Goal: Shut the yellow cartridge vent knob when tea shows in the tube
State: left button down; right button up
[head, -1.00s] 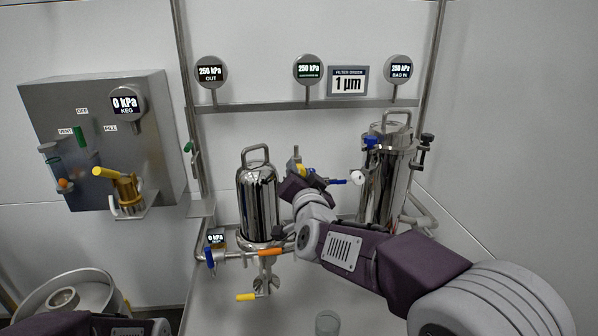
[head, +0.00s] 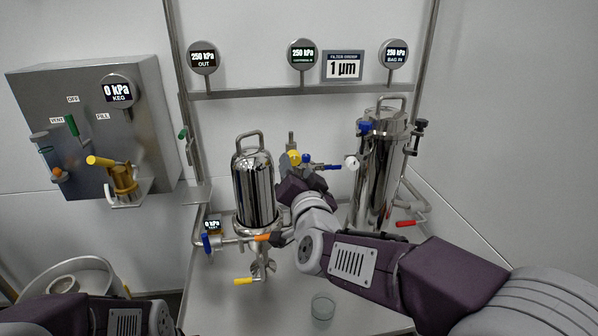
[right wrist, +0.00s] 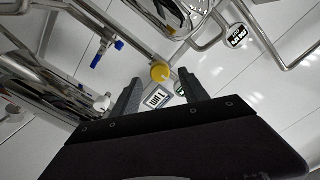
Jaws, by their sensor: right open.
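The yellow vent knob (head: 294,156) shows behind the steel cartridge housing's right side in the head view, just above my right gripper. In the right wrist view the round yellow knob (right wrist: 160,72) lies ahead, roughly centred between the fingertips. My right gripper (right wrist: 160,88) is open and nothing is seen held in it; I cannot tell how far the knob is from the fingers. The cartridge housing (head: 254,190) stands upright to the left of the gripper. I cannot make out tea in any tube. My left gripper is out of view; only part of that arm shows.
A steel bag housing (head: 377,175) stands to the right, with a blue knob (head: 364,127) and red handle (head: 406,223). A blue valve handle (head: 325,167) sits between the housings. A clear cup (head: 323,307) stands on the bench below. A pressure panel (head: 155,110) is at left.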

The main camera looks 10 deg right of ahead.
jog(key=s, duration=0.3)
jog(key=shift+s, duration=0.3)
